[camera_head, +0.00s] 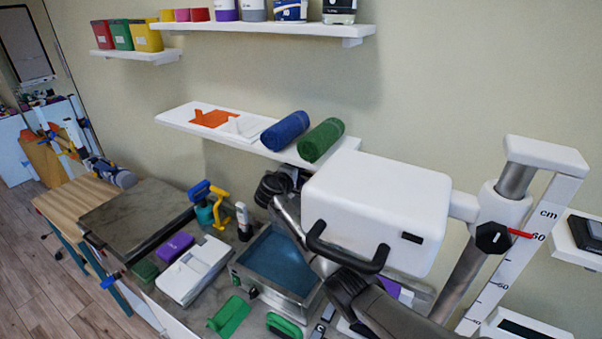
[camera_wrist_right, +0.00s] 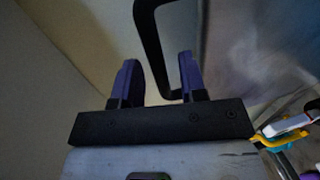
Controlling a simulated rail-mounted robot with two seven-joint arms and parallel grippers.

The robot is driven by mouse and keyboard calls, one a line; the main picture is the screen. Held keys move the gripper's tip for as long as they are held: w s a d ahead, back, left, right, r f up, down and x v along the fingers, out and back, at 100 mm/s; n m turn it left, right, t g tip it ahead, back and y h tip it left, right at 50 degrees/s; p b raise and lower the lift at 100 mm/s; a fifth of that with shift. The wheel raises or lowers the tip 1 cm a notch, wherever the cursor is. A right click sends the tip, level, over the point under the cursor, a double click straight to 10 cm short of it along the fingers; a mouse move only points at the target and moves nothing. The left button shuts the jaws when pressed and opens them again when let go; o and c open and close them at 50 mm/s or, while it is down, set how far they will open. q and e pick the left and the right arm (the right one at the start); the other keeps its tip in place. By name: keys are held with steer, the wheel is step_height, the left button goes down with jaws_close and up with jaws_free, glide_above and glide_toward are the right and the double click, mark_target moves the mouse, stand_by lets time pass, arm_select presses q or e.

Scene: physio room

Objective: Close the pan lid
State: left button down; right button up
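The pan (camera_head: 278,262) is a rectangular metal basin with a blue inside, standing on the worktop in the head view; its top is uncovered. In the right wrist view a grey metallic surface (camera_wrist_right: 238,55), seemingly the raised lid, stands beside a black bar handle (camera_wrist_right: 148,42). My right gripper (camera_wrist_right: 158,82) is open, its two dark fingers apart on either side of the handle's lower end; I cannot tell whether they touch it. In the head view my right arm comes in from the lower right; its gripper is hard to make out there. My left gripper is not in view.
A white box-shaped device (camera_head: 375,205) on a column stands close by the pan and blocks part of the view. A shelf with blue (camera_head: 285,131) and green (camera_head: 321,140) rolls is above.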

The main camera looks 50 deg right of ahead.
steer(key=shift+d+f, duration=0.15)
steer(key=shift+d, duration=0.45)
steer(key=shift+c, duration=0.5)
jaws_close()
